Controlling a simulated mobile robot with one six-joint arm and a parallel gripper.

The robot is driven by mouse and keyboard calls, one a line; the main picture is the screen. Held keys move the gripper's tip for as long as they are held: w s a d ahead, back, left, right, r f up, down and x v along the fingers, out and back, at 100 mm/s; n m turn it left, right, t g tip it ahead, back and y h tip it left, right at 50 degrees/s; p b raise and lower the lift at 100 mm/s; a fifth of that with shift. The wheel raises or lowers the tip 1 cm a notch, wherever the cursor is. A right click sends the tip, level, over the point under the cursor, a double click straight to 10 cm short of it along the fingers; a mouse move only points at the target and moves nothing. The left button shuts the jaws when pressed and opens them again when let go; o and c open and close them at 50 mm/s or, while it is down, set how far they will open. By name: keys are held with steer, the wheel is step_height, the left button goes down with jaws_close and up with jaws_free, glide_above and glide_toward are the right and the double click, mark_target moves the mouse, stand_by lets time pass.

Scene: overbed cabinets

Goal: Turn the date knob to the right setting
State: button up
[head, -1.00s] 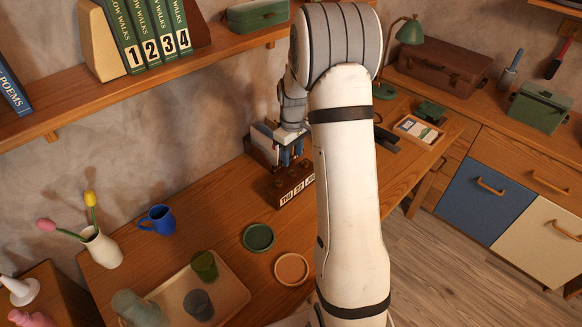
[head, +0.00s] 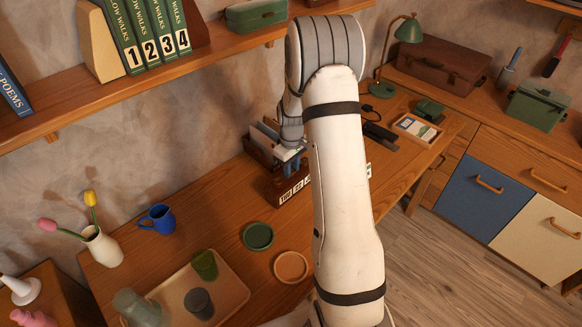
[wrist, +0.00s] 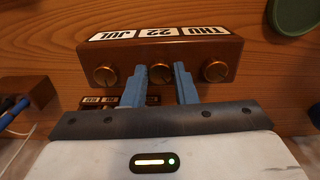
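The wooden calendar block (wrist: 165,50) stands on the desk and shows upside down in the wrist view, with tiles reading THU, 22 and JUL.
A letter holder (head: 258,150) stands right behind the calendar. A green coaster (head: 258,236) and an orange coaster (head: 291,267) lie in front. A blue mug (head: 157,219) and a tray (head: 232,290) with cups are to the left. A shelf (head: 170,75) runs above.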

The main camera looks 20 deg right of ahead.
jaws_close()
steer(key=shift+f+m+b, duration=0.15)
steer(key=shift+m+b, duration=0.45)
steer(key=shift+m, duration=0.3)
steer(key=m+b, duration=0.1)
steer(key=m, duration=0.2)
steer(key=shift+o, duration=2.4)
jaws_free()
steer(key=shift+r, duration=0.2)
step_height(320, 180, up, 8)
steer(key=shift+f+b, duration=0.15)
steer(key=shift+b, duration=0.15)
